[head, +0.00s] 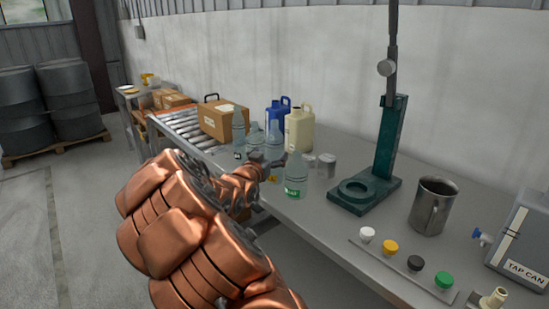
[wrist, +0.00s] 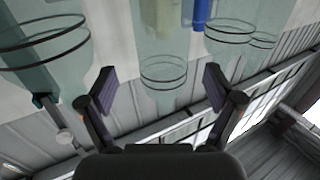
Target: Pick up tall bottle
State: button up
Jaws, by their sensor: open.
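Several clear bluish bottles stand close together on the bench in the head view. One looks tall at the left (head: 238,128), another stands at the right of the group (head: 274,137), and a nearer one carries a green label (head: 295,178). I cannot tell for certain which is the tall bottle. My gripper (head: 268,164) is among them, its fingers partly hidden. In the wrist view my gripper (wrist: 160,88) is open, with a clear bottle (wrist: 163,76) between or just beyond its fingers. Other clear bottles are at the left (wrist: 40,45) and right (wrist: 230,45).
A blue jug (head: 276,115) and a cream jug (head: 299,130) stand behind the bottles. A cardboard box (head: 220,121) is on rollers to the left. A green stand (head: 386,150), a metal mug (head: 433,205) and coloured caps (head: 415,263) are to the right.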

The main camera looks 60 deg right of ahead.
aim_at(271, 152)
jog(key=shift+w+d+p, duration=0.1)
jog(key=shift+w+d, duration=0.1)
jog(key=shift+d, duration=0.55)
jog(key=shift+w+d+p, duration=0.15)
jog(key=shift+w+d, duration=0.1)
jog(key=shift+d, duration=0.5)
jog(key=shift+w+d+p, duration=0.1)
jog(key=shift+w+d, duration=0.1)
jog(key=shift+d, duration=0.55)
jog(key=shift+c, duration=0.3)
jog(key=c, duration=1.2)
